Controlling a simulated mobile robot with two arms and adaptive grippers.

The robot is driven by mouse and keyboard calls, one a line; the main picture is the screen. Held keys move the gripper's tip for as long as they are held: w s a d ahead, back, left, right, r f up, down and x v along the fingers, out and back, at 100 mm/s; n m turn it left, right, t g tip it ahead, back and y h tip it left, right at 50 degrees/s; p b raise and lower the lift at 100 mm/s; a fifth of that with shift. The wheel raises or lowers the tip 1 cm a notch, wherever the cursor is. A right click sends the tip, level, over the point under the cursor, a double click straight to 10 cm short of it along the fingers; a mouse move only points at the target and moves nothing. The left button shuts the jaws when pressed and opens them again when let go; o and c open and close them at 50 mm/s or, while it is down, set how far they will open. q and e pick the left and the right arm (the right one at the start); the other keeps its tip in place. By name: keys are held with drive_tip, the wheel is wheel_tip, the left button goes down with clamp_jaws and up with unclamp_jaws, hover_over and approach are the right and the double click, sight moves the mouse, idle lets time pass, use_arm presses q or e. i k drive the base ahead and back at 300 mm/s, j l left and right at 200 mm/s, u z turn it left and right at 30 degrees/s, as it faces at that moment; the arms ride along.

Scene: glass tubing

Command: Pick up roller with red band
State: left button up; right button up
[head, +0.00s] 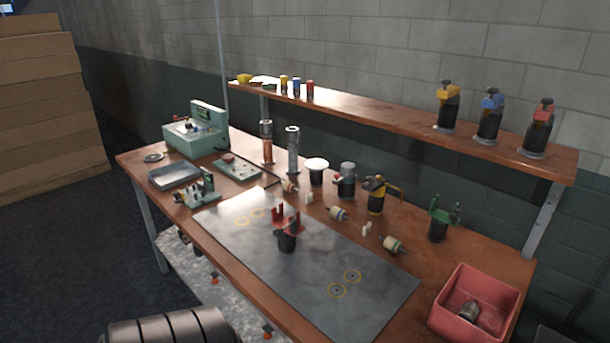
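Several small cream rollers lie on the wooden workbench (480,258). One roller (290,187) is at the back middle, a second roller (337,213) lies right of it, and a third roller (393,245) lies farther right with a greenish-yellow tint at its band. The bands are too small to read surely, so I cannot tell which roller has the red one. Neither of my grippers is in view.
A grey metal plate (345,300) covers the bench front, with a red-pronged stand (287,239) on it. A red bin (447,307) holds a grey part at right. Black-based tools, including a green-topped one (438,222), stand behind. A shelf (385,112) runs along the wall.

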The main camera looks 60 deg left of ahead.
sight(288, 186)
drive_tip(key=u, duration=1.95)
drive_tip(key=j+z, duration=0.1)
drive_tip(key=z, duration=0.3)
drive_tip(key=j+z, duration=0.1)
drive_tip(key=z, duration=0.25)
drive_tip(key=j+z, duration=0.15)
drive_tip(key=z, duration=0.25)
drive_tip(key=j+z, duration=0.2)
drive_tip(key=j, duration=0.25)
drive_tip(key=k+j+z, duration=0.2)
drive_tip(key=j, duration=0.2)
drive_tip(key=j+z, duration=0.15)
drive_tip(key=j, duration=0.3)
drive_tip(key=k+j+z, duration=0.2)
drive_tip(key=j, duration=0.15)
drive_tip(key=k+j+z, duration=0.2)
drive_tip(key=j, duration=0.2)
drive_tip(key=k+j+z, duration=0.2)
drive_tip(key=j, duration=0.15)
drive_tip(key=i, duration=0.05)
